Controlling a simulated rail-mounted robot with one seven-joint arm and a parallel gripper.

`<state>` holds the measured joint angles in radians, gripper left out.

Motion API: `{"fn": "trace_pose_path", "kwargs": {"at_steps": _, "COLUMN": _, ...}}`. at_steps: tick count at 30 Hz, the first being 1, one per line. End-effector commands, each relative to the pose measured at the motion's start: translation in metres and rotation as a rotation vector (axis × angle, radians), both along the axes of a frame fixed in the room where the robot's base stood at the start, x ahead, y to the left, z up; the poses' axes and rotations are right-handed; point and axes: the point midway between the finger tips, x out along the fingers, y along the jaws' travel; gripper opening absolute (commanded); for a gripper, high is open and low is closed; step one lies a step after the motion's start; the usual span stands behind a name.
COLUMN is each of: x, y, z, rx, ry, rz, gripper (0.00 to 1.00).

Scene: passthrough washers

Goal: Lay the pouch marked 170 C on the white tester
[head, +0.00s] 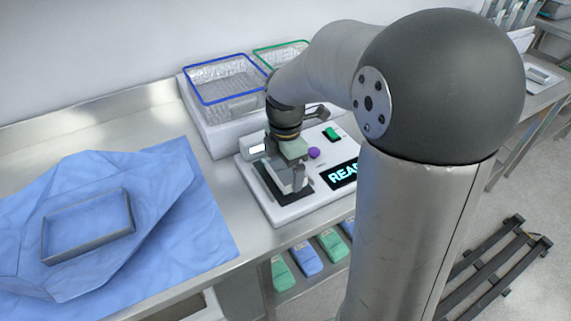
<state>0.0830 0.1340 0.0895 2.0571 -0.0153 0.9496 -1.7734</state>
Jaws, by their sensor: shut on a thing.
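The white tester (283,211) stands on the steel counter, with a lit display (344,174) that starts "READ" before my arm covers it. A dark pad (268,184) lies on its left side. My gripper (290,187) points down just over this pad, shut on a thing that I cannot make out. Whether that thing touches the pad is unclear. Several pouches, green (281,273) and blue (305,257), lie on a shelf below the counter. Their markings are too small to read, so I cannot tell which is 170 C.
A blue-rimmed wire basket (226,103) and a green-rimmed one (272,50) stand behind the tester. A blue cloth with a grey rectangular frame (86,256) covers the counter at left. My arm hides the tester's right end. A dark rack (505,270) stands on the floor.

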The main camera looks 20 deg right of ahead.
Motion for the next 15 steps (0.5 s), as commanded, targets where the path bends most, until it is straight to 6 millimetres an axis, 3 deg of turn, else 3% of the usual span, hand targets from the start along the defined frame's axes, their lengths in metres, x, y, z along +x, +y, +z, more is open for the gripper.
{"fn": "trace_pose_path", "kwargs": {"at_steps": 15, "x": 0.0000, "y": 0.0000, "z": -0.0043, "rx": 0.000, "ry": 0.000, "rz": 0.000, "gripper": 0.70}}
